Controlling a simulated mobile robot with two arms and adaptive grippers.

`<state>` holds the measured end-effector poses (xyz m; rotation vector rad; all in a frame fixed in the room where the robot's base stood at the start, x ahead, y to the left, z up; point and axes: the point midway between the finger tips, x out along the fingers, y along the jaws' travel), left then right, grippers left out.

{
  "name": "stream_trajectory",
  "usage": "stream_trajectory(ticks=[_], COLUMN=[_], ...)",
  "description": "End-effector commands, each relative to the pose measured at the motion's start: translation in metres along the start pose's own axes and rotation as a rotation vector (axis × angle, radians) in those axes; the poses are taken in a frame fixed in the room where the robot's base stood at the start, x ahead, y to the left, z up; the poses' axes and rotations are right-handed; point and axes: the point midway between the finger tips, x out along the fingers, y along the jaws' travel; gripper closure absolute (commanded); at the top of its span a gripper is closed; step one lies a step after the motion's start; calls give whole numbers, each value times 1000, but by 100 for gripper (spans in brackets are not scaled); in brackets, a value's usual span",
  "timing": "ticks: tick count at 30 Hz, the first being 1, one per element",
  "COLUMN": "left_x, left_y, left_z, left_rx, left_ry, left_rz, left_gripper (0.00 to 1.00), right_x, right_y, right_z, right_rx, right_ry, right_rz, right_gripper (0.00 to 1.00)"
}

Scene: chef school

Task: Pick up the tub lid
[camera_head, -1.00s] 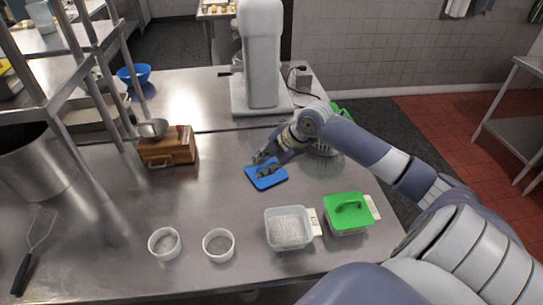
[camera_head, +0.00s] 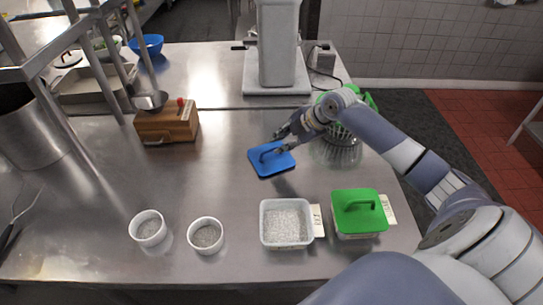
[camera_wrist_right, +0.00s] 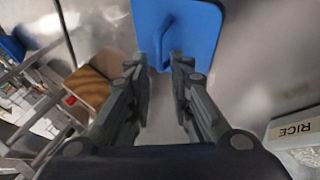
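The blue tub lid (camera_head: 268,166) lies flat on the steel table, with a raised blue handle on top. My right gripper (camera_head: 281,142) is at the lid's far right edge in the head view. In the right wrist view the two fingers (camera_wrist_right: 158,62) stand apart with nothing between them. The lid (camera_wrist_right: 198,30) and its handle lie just beyond the fingertips there; I cannot tell whether a finger touches the lid. My left gripper is not in view.
An open tub of white grains (camera_head: 286,222) and a green-lidded tub (camera_head: 359,213) stand at the front right. Two small white bowls (camera_head: 149,228) (camera_head: 205,235) stand left of them. A wooden box (camera_head: 167,124) and a mixer (camera_head: 278,50) stand farther back. Table left of the lid is clear.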

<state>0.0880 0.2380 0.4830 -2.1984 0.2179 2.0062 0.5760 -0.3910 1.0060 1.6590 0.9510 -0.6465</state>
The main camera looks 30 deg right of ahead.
Motion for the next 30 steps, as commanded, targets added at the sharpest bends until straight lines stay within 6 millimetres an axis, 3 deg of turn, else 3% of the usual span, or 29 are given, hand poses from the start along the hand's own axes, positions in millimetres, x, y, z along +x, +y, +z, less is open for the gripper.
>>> stream_trajectory(ticks=[7,16,25,26,28,30], left_x=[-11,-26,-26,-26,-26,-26], left_y=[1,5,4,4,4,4], left_z=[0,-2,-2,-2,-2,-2], left_rx=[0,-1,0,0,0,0], left_ry=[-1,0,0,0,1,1], left_rz=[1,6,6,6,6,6], left_gripper=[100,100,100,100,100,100], right_x=[17,53,59,59,59,59], right_y=[2,3,2,2,2,2], right_z=[0,3,4,4,4,4], right_rx=[3,1,-2,-2,-2,-2], right_ry=[1,0,-2,-2,-2,-2], right_rz=[-1,0,0,0,0,0], right_gripper=[80,80,80,82,98,100])
